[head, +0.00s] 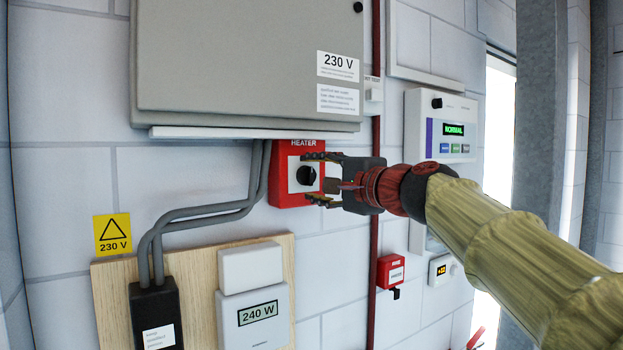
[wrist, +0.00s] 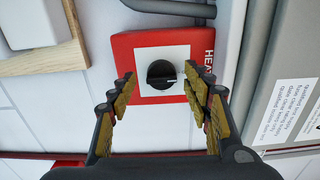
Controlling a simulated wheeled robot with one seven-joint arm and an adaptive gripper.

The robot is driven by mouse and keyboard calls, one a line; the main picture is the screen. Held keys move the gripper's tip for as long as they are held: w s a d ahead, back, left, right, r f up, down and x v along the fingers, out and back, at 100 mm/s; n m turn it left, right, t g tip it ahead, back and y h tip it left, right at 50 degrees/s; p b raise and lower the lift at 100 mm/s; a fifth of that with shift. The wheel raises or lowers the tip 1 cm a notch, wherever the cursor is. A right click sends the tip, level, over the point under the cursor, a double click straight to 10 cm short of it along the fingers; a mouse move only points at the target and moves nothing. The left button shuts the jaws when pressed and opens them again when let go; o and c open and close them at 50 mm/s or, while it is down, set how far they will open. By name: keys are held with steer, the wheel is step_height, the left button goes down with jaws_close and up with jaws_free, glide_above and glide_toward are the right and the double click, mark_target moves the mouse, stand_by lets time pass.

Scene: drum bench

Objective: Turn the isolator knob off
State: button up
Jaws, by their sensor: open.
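The isolator knob (head: 306,175) is a round black knob on a white plate in a red box (head: 283,190) marked HEATER, on the wall under a grey cabinet. In the wrist view the knob (wrist: 161,73) sits ahead of my gripper, between the lines of its two fingers, with a small pale mark at its right side. My gripper (head: 316,178) is open, its fingertips close to the box front, one above and one below the knob in the head view. In the wrist view my gripper (wrist: 160,88) holds nothing. Whether the fingertips touch the box I cannot tell.
The grey 230 V cabinet (head: 245,60) overhangs the box closely. Grey conduits (head: 205,212) run just left of it. A red pipe (head: 375,250) runs down the wall at right. A meter reading 240 W (head: 258,316) is on a wooden board below. A panel (head: 455,129) reads NORMAL.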

steer(key=v, duration=1)
steer(key=shift+s, duration=0.2)
steer(key=shift+d, duration=0.1)
steer(key=s+d+f+n+g+h, duration=0.1)
steer(key=s+f+n+g+h, duration=0.15)
steer(key=f, duration=0.95)
steer(key=s+d+f+n+g+h, duration=0.2)
steer(key=f+n+g, duration=0.1)
steer(key=f, duration=0.9)
steer(key=s+d+f+n+g+h+b, duration=0.1)
steer(key=s+d+f, duration=0.4)
steer(key=s+f, duration=0.6)
steer(key=s+d+f+n+g+h+b, duration=0.2)
steer(key=s+d+f+n+g+h, duration=0.1)
steer(key=s+f, duration=0.9)
step_height(320, 180, down, 5)
steer(key=shift+s+d+r+n+h, duration=0.1)
steer(key=shift+s+d+n+h, duration=0.15)
steer(key=shift+d+n+h, duration=0.7)
